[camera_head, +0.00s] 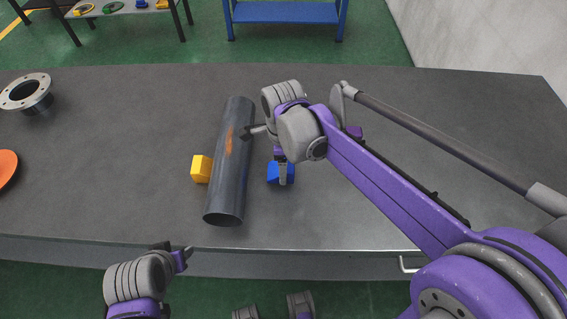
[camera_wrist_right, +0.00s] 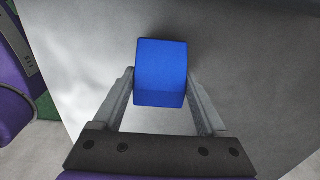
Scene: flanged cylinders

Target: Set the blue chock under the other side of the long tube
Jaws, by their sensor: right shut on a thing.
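The long tube (camera_head: 232,160) is dark grey with an orange-brown patch and lies on the table, running away from me. A yellow chock (camera_head: 201,168) sits against its left side. The blue chock (camera_head: 273,173) is on the right of the tube, with a gap between them. My right gripper (camera_head: 283,180) is shut on the blue chock, partly covering it in the head view. The right wrist view shows the blue chock (camera_wrist_right: 161,72) between the two fingers. I cannot tell whether it touches the table. My left gripper (camera_head: 183,258) is at the table's front edge, away from the tube; its fingers are unclear.
A grey flanged cylinder (camera_head: 27,93) stands at the table's far left, with an orange disc (camera_head: 7,167) nearer. The dark table (camera_head: 130,130) is clear left of the yellow chock. A blue bench (camera_head: 286,12) and a small table (camera_head: 115,12) with coloured parts stand behind.

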